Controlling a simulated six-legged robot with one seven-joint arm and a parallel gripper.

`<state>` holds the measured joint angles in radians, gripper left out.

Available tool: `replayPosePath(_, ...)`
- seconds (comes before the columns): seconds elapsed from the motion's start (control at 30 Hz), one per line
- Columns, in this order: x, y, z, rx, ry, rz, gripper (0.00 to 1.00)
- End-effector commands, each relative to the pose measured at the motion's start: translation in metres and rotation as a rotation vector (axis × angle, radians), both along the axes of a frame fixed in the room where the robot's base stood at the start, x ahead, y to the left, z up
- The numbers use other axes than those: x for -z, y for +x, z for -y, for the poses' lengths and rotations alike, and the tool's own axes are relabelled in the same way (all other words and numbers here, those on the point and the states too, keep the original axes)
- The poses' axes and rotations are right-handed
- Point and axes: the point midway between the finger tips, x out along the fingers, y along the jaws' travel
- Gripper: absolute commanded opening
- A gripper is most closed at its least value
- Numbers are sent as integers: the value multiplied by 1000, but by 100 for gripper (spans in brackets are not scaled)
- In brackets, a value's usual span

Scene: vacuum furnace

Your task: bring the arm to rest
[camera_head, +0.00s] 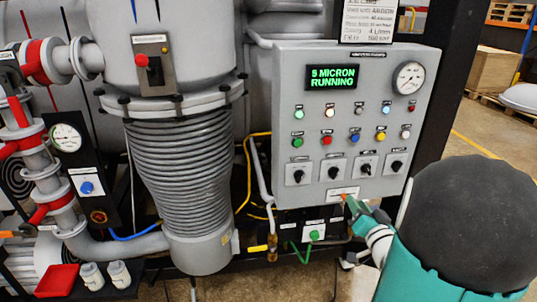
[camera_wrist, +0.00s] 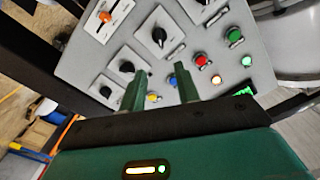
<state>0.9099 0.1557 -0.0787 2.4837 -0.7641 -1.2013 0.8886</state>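My gripper (camera_head: 352,205) shows in the head view at the lower edge of the grey control panel (camera_head: 285,120), partly hidden by my own arm. In the wrist view my gripper (camera_wrist: 162,80) has its two green fingers apart, with nothing held between them. The panel face (camera_wrist: 85,55) lies beyond the fingertips, turned round in that view. A yellow button (camera_wrist: 153,98) and a blue button (camera_wrist: 172,80) show near the fingers. I cannot tell whether a fingertip touches the panel.
The panel's display (camera_head: 333,77) reads "5 MICRON RUNNING". Black knobs (camera_head: 331,169) and a gauge (camera_head: 408,78) are on it. A ribbed vessel (camera_head: 180,150) stands left. A red tray (camera_head: 56,279) is at lower left. Open floor (camera_head: 490,150) lies at right.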

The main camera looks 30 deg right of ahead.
Motion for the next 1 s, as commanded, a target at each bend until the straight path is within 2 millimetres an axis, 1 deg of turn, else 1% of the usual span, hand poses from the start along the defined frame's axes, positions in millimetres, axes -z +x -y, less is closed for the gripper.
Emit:
replayPosePath(0.17,-1,2,-2,1,-7,-9,32)
replayPosePath(0.27,-6,11,-8,12,-36,-51,32)
replayPosePath(0.37,-15,24,-22,31,-87,-135,32)
replayPosePath(0.47,-25,35,-42,52,-143,-244,32)
replayPosePath(0.53,-31,39,-59,59,-174,-322,32)
replayPosePath(0.63,-38,40,-86,56,-207,-432,32)
replayPosePath(0.77,-46,32,-128,20,-238,-575,32)
replayPosePath(0.8,-47,28,-142,1,-245,-620,32)
replayPosePath(0.87,-50,19,-164,-34,-254,-684,32)
replayPosePath(0.9,-51,12,-179,-63,-259,-727,32)
replayPosePath(0.97,-52,0,-203,-114,-268,-790,32)
replayPosePath(1.0,-53,-10,-219,-153,-273,-834,32)
